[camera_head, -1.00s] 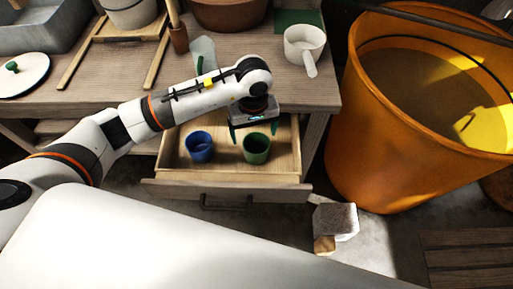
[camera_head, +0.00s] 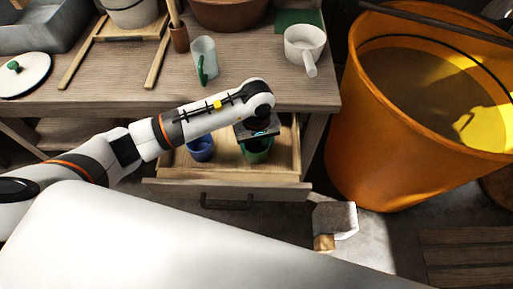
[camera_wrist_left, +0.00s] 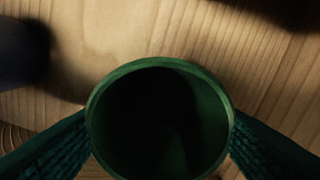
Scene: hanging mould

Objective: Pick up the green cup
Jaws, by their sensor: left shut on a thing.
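The green cup (camera_head: 257,150) stands in the open drawer, partly hidden under my left gripper (camera_head: 258,137). In the left wrist view the cup (camera_wrist_left: 160,125) shows from above, its round mouth open and dark inside. The left gripper (camera_wrist_left: 160,140) has its two green fingers against opposite sides of the cup and is shut on it. The cup looks upright and still within the drawer. My right gripper is not in view.
A blue cup (camera_head: 201,147) stands to the left in the same drawer (camera_head: 230,190). Above are the tabletop (camera_head: 120,90), a clear cup with a green handle (camera_head: 204,60) and a white pot (camera_head: 304,45). A large orange bucket (camera_head: 400,150) stands at the right.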

